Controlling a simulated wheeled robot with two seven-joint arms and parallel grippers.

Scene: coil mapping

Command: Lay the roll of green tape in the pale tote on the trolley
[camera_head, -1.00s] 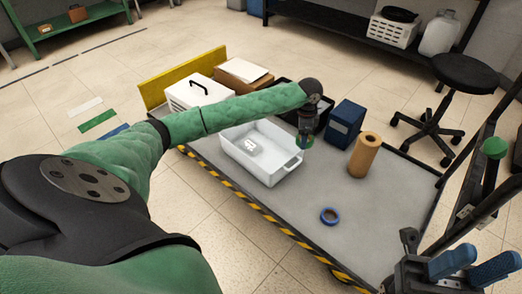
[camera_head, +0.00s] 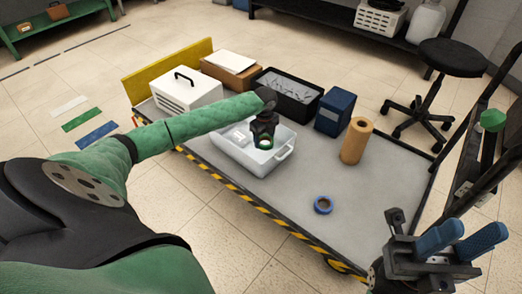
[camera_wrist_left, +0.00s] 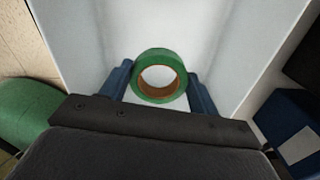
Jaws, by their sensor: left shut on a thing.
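My left gripper (camera_head: 263,138) is shut on the roll of green tape (camera_wrist_left: 158,55). In the left wrist view the blue fingers hold the ring from both sides, with its brown core showing. The pale tote (camera_head: 262,166) stands on the trolley (camera_head: 300,205). The tape is over the inside of the tote; whether it touches the bottom I cannot tell. My forearm crosses above the tote's back part and hides some of it. My right gripper (camera_head: 461,241) is at the lower right, its blue fingers apart with nothing between them.
A tan roll (camera_head: 357,141), a blue box (camera_head: 334,111), a black bin (camera_head: 290,100), a white case (camera_head: 183,95) and a cardboard box (camera_head: 231,70) stand around the tote. The trolley handle (camera_head: 470,150) rises at right.

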